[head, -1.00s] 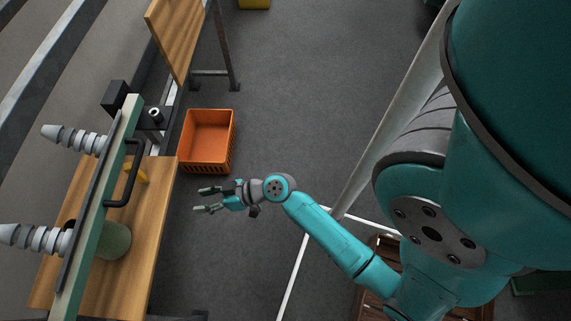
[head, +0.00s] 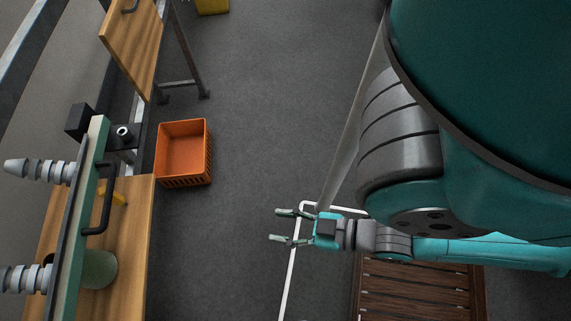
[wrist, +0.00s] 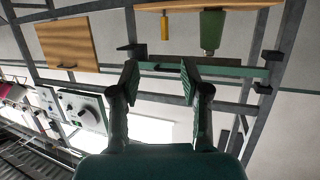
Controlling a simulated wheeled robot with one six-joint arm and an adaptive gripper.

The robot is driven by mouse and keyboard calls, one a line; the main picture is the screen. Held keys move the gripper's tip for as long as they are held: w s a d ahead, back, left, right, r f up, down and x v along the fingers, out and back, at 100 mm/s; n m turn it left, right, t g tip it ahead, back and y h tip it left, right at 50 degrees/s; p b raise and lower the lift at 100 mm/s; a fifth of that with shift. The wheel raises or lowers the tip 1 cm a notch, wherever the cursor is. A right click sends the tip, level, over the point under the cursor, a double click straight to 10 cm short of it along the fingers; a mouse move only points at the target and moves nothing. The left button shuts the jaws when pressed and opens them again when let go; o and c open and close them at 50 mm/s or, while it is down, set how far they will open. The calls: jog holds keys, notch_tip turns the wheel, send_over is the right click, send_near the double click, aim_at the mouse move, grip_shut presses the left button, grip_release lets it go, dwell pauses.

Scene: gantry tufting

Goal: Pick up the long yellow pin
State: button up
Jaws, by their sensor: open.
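The long yellow pin (head: 118,198) is on the wooden bench at the left of the head view, partly hidden by a black handle. In the wrist view the yellow pin (wrist: 166,26) shows near the top, beside a green cylinder (wrist: 211,30). My gripper (head: 276,225) is open and empty over the floor, well to the right of the bench. In the wrist view the fingers of my gripper (wrist: 160,80) are spread apart, with nothing between them.
A green rail (head: 82,205) with a black handle (head: 103,200) and grey stepped cones (head: 40,171) runs along the bench (head: 135,225). An orange crate (head: 184,152) stands on the floor beyond it. Grey floor between my gripper and the bench is clear.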

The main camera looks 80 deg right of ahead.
jog(key=shift+s+a+r, duration=0.1)
jog(key=shift+s+r, duration=0.1)
jog(key=shift+r, duration=0.15)
jog(key=shift+o, duration=0.6)
jog(key=m+g+y, duration=0.1)
jog(key=m+y, duration=1.1)
jog(key=m, duration=1.6)
send_near(115, 198)
notch_tip(115, 198, up, 2)
jog(key=w, duration=0.1)
jog(key=x, duration=0.4)
jog(key=shift+w+r, duration=0.1)
jog(key=shift+w, duration=0.4)
jog(key=shift+x, duration=2.7)
jog(key=shift+s+r, duration=0.1)
jog(key=shift+r, duration=0.05)
grip_shut()
